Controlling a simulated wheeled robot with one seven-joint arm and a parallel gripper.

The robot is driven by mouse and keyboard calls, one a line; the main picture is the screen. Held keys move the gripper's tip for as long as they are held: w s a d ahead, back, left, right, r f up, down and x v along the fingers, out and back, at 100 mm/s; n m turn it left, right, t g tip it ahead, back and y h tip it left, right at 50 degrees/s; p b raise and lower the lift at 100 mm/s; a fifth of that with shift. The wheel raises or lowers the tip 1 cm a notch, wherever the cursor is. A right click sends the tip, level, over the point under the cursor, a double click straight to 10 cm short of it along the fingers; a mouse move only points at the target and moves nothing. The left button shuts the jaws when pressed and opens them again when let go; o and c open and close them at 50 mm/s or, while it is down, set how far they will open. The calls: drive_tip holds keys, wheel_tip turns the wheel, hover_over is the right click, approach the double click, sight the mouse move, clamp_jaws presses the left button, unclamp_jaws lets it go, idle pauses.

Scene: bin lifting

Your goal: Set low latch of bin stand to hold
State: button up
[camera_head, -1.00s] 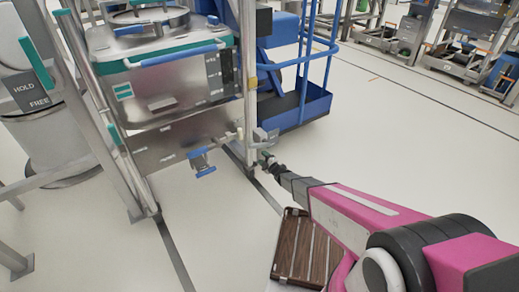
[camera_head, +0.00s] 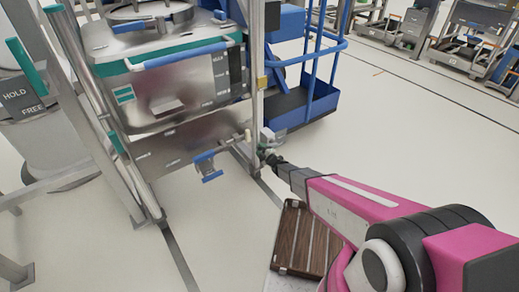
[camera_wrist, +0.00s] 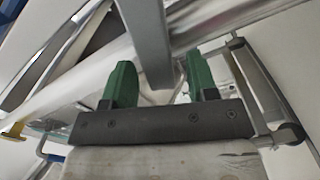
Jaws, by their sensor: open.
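The bin stand (camera_head: 258,100) is a metal frame holding a steel bin (camera_head: 170,95) with a teal rim. A sign plate with HOLD above FREE (camera_head: 18,97) is at the left edge of the head view. My gripper (camera_head: 266,153) is low beside the stand's right post, next to a small grey fitting (camera_head: 268,136); I cannot tell if this is the low latch. In the wrist view my gripper (camera_wrist: 160,82) has two green fingers apart, with a grey bar (camera_wrist: 148,35) reaching down between them. Whether the fingers touch it is unclear.
A valve with a blue handle (camera_head: 208,170) hangs under the bin. A blue railed platform (camera_head: 310,100) stands close behind the post. A brown slatted panel (camera_head: 305,240) lies below my arm. Open floor (camera_head: 420,150) extends to the right.

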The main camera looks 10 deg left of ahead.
clamp_jaws()
drive_tip(key=shift+s+a+f+n, duration=0.1)
drive_tip(key=shift+s+f+n, duration=0.05)
drive_tip(key=shift+f+n, duration=1)
drive_tip(key=shift+s+a+f+n, duration=0.1)
drive_tip(key=shift+s+f+n, duration=0.05)
drive_tip(key=shift+f+n, duration=0.95)
drive_tip(key=shift+f, duration=0.1)
unclamp_jaws()
drive_tip(key=shift+m, duration=0.25)
